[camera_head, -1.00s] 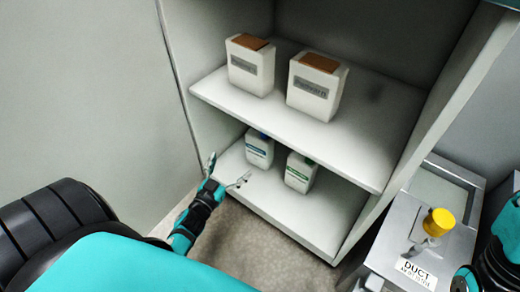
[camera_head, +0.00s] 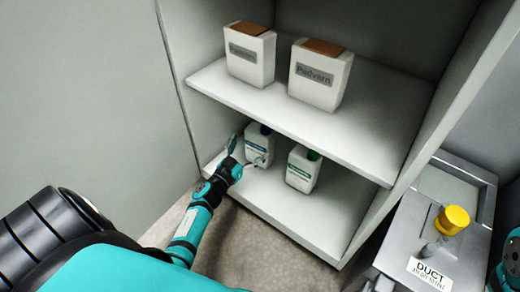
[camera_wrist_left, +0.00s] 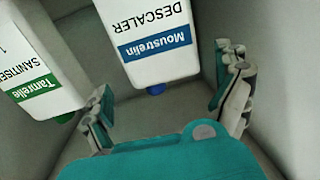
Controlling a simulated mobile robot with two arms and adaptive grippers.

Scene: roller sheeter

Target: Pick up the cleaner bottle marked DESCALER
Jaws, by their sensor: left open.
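The DESCALER bottle (camera_head: 259,142) is white with a blue label and blue cap, standing upright on the lower shelf at the left.
Two larger white containers with brown tops, one on the left (camera_head: 250,58) and one on the right (camera_head: 320,75), stand on the upper shelf (camera_head: 350,130). Cabinet walls enclose both sides. A grey DUCT box (camera_head: 425,245) with a yellow knob (camera_head: 452,219) stands at the right.

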